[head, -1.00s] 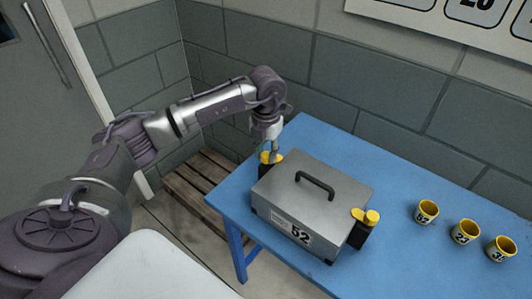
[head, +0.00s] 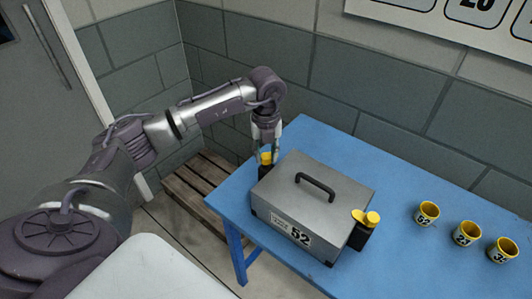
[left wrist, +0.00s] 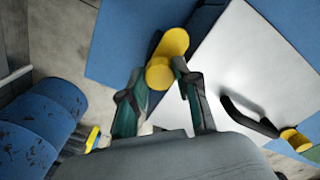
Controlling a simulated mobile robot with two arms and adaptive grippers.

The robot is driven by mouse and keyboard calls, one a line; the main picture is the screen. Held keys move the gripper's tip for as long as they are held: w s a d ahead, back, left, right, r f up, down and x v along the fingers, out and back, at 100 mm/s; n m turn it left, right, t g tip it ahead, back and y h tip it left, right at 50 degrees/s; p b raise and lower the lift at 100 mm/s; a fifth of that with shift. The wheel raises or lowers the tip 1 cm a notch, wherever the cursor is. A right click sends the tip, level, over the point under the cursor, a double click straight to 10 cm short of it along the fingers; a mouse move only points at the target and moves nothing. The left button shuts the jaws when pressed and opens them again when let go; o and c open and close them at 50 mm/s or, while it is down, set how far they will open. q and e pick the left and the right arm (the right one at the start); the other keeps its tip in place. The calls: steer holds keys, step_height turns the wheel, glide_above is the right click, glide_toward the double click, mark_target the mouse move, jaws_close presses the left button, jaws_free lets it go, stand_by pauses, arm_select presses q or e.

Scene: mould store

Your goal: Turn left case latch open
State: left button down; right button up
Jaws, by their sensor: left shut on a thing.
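The grey case (head: 330,190) with a black handle (head: 315,186) and a "52" label stands on the blue table. Its left latch (head: 266,158) is a yellow knob on a black body at the case's left side. My left gripper (head: 265,150) reaches down onto it from above and partly hides it. In the left wrist view, the fingers (left wrist: 160,92) are closed around the yellow latch (left wrist: 168,47), which shows beyond their tips. The right latch (head: 367,217) has a yellow lever on a black body at the case's right side. My right gripper is not in view.
Three yellow numbered cups (head: 465,233) stand in a row on the blue table (head: 400,265), right of the case. A wooden pallet (head: 192,186) lies on the floor left of the table. The block wall rises close behind. The table between case and cups is clear.

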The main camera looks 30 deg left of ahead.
mark_target(266, 156)
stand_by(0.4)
arm_select(q)
steer(key=c, duration=0.8)
jaws_free()
step_height(266, 156, up, 12)
steer(key=shift+r, duration=0.1)
